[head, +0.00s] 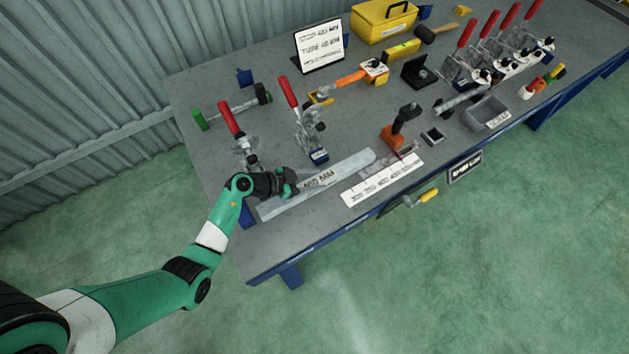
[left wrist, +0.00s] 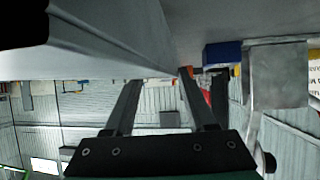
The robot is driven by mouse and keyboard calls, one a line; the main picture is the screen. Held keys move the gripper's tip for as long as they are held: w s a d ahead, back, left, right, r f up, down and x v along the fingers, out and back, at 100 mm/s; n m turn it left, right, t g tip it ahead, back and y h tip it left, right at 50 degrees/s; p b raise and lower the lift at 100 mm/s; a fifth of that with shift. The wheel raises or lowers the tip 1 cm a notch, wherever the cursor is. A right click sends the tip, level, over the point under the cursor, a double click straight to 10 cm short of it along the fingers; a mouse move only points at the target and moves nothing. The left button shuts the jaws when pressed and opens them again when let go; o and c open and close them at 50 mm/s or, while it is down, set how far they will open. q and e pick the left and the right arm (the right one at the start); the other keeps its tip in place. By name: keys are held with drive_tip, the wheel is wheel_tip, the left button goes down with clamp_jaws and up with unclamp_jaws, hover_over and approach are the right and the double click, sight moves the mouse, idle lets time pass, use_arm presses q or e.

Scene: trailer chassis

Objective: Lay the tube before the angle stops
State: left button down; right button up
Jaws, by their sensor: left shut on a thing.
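The tube (head: 345,169) is a long grey bar with a length marking. It lies along the front left of the bench, slanting up to the right. My left gripper (head: 287,183) is shut on the tube near its left half and hides part of it. In the left wrist view the tube (left wrist: 120,35) fills the upper left, at the tips of my left gripper (left wrist: 160,78). Whether the tube touches the bench top is unclear. Blue blocks that may be angle stops show by the clamps, one below the middle clamp (head: 318,156). My right gripper is out of view.
Red-handled toggle clamps (head: 232,122) stand behind the tube on the bench (head: 285,238). A white ruler strip (head: 382,180) lies right of the tube, with an orange and black tool (head: 393,135) behind it. A grey tray (head: 486,114) stands farther right.

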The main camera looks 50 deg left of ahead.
use_arm(q)
drive_tip(key=shift+c, duration=1)
unclamp_jaws()
drive_tip(key=shift+r, duration=0.15)
drive_tip(key=p+v, duration=0.5)
drive_tip(key=v, duration=0.6)
drive_tip(key=shift+s+a+r+p, duration=0.1)
drive_tip(key=shift+s+r+p, duration=0.05)
drive_tip(key=shift+p, duration=0.25)
drive_tip(key=shift+s, duration=0.25)
